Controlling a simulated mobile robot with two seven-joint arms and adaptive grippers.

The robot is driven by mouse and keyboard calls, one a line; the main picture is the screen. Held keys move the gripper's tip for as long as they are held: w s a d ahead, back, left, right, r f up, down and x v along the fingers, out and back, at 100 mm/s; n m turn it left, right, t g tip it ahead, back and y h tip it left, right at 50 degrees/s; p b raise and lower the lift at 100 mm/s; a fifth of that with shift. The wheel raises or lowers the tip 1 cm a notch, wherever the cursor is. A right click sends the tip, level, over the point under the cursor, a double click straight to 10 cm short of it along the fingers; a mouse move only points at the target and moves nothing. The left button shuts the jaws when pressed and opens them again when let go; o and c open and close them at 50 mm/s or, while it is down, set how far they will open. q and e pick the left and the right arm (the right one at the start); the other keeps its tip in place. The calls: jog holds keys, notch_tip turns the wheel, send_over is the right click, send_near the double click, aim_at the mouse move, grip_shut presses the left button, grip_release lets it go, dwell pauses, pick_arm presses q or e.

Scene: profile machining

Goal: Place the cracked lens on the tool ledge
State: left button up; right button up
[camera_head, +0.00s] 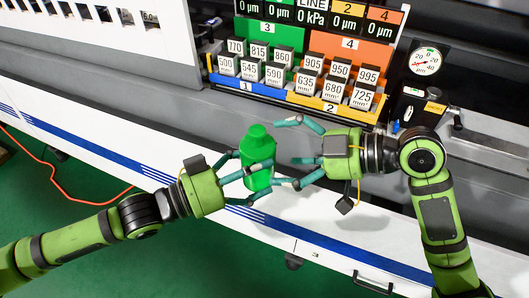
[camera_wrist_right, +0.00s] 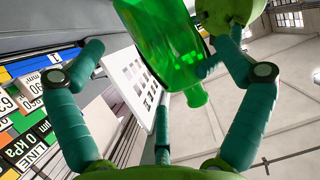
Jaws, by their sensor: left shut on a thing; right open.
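A green bottle (camera_head: 257,150) stands roughly upright in my left gripper (camera_head: 258,172), whose fingers are shut around its lower part. My right gripper (camera_head: 284,152) is open just right of the bottle, its fingers spread toward it. In the right wrist view the translucent green bottle (camera_wrist_right: 160,38) fills the top middle between the open fingers; I cannot tell whether they touch it. I cannot make out a cracked lens in either view. A grey ledge (camera_head: 190,100) runs along the machine behind the grippers; I cannot tell whether it is the tool ledge.
A rack of numbered blocks (camera_head: 290,93) stands on the machine behind my right gripper. A dial gauge (camera_head: 425,62) is at the right. A white front panel with a blue stripe (camera_head: 110,160) runs below. An orange cable (camera_head: 75,195) lies on the green floor.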

jog(key=shift+x, duration=2.8)
jog(key=c, duration=1)
pick_arm(q)
jog(key=o, duration=1.1)
